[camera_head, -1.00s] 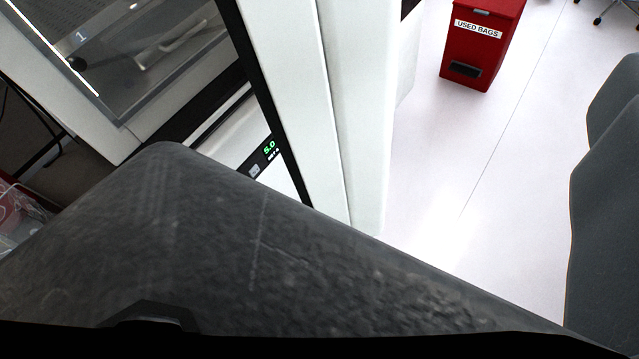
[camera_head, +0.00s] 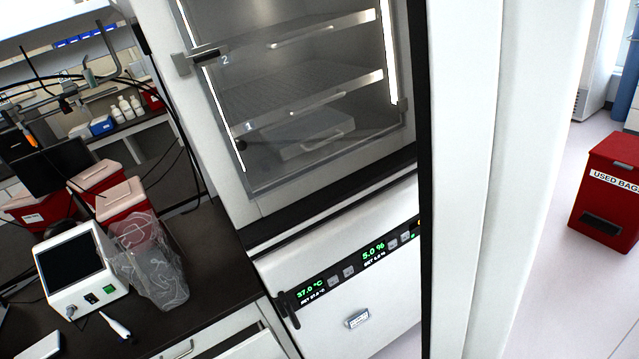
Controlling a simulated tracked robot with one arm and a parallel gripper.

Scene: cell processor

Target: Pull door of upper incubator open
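The upper incubator (camera_head: 240,190) stands in the middle of the view. Its outer door (camera_head: 470,180) is swung open and shows nearly edge-on as a tall white slab with a dark seal at the right. Behind it, the inner glass door (camera_head: 300,100) looks closed, with a small latch (camera_head: 196,60) at its left edge. Metal shelves marked 1 and 2 show through the glass. Below is a white front with a lit panel (camera_head: 350,268) reading 37.0 °C and 5.0 %, and a black handle (camera_head: 288,308) at its left. My gripper is not in view.
A dark bench (camera_head: 200,250) at the left holds a white instrument with a screen (camera_head: 72,268), a clear plastic bag (camera_head: 150,265) and red bins (camera_head: 120,198). A red used-bags bin (camera_head: 608,190) stands on open floor at the right.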

